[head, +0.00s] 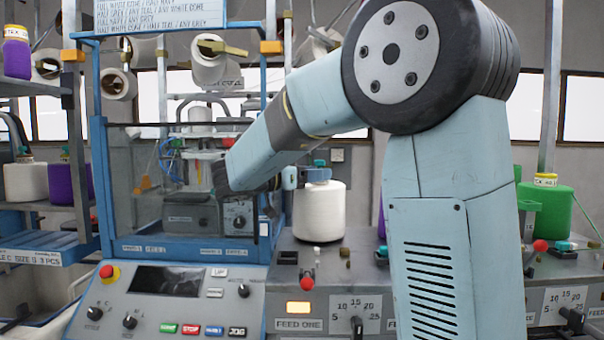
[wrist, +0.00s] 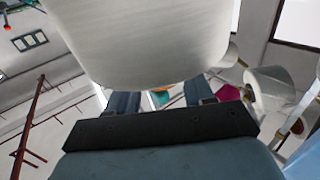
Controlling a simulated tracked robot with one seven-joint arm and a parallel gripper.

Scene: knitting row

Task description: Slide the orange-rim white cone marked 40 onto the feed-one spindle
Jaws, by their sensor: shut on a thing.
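A white cone (head: 319,211) stands upright at the feed-one place, above the FEED ONE label (head: 299,324). Its base appears at the machine's top deck. My gripper (head: 312,175) is shut on its top. A teal tip (head: 319,162) shows just above the gripper. In the wrist view the white cone (wrist: 145,40) fills the top, very close, and my gripper's fingers (wrist: 160,99) meet its narrow end. A bit of orange and teal shows between them. The mark 40 is not readable. The spindle shaft is hidden inside or behind the cone.
A purple cone, partly hidden by my arm, is right of the white cone. A green cone (head: 551,210) stands at the far right. The blue-framed enclosure (head: 180,245) is close on the left.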

